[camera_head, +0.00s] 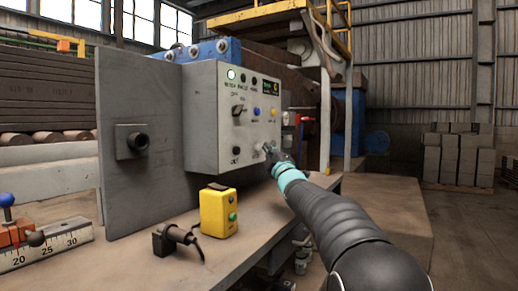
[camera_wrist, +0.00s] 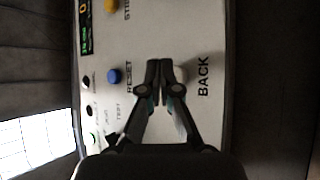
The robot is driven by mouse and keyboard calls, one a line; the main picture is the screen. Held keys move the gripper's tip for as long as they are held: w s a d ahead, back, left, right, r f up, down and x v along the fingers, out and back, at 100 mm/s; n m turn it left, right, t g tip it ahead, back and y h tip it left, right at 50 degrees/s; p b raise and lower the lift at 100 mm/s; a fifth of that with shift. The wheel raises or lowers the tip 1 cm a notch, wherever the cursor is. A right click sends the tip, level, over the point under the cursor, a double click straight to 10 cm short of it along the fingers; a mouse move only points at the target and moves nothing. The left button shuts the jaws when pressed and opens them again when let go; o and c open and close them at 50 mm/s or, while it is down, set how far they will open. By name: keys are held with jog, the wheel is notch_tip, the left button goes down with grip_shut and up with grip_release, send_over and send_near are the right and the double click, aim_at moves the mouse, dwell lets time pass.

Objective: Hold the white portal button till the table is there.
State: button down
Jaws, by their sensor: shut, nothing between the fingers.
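In the wrist view a white button (camera_wrist: 181,74) shows beside the word BACK, partly hidden by my fingers. My gripper (camera_wrist: 160,66) is shut and empty, its fingertips at the panel face over the edge of this button. I cannot tell if they press it in. In the head view my gripper (camera_head: 268,150) is at the panel's lower right and hides most of that spot. Which part is the table meant by the task is not clear.
A blue button (camera_wrist: 114,76) marked RESET lies near my fingers. A yellow button (camera_wrist: 111,5) is farther off. A yellow box (camera_head: 218,212) with a green button and a black corded device (camera_head: 172,240) stand on the bench (camera_head: 250,235). A grey upright plate (camera_head: 145,190) is left of the panel.

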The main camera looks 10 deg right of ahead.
jog(key=shift+a, duration=0.1)
dwell(0.7)
jog(key=shift+w+a, duration=0.25)
jog(key=shift+w+a, duration=0.25)
jog(key=shift+a, duration=0.15)
dwell(1.7)
jog(key=shift+d+b, duration=0.1)
jog(key=shift+b, duration=0.2)
dwell(2.6)
jog(key=shift+s+d+b, duration=0.3)
jog(key=shift+s+d, duration=0.2)
jog(key=shift+d, duration=0.15)
jog(key=shift+s+d+b, duration=0.3)
jog(key=shift+s+d, duration=0.45)
jog(key=shift+d, duration=0.25)
jog(key=shift+s+d+b, duration=0.3)
jog(key=shift+s+d, duration=0.4)
jog(key=shift+d, duration=0.3)
jog(key=shift+s, duration=0.1)
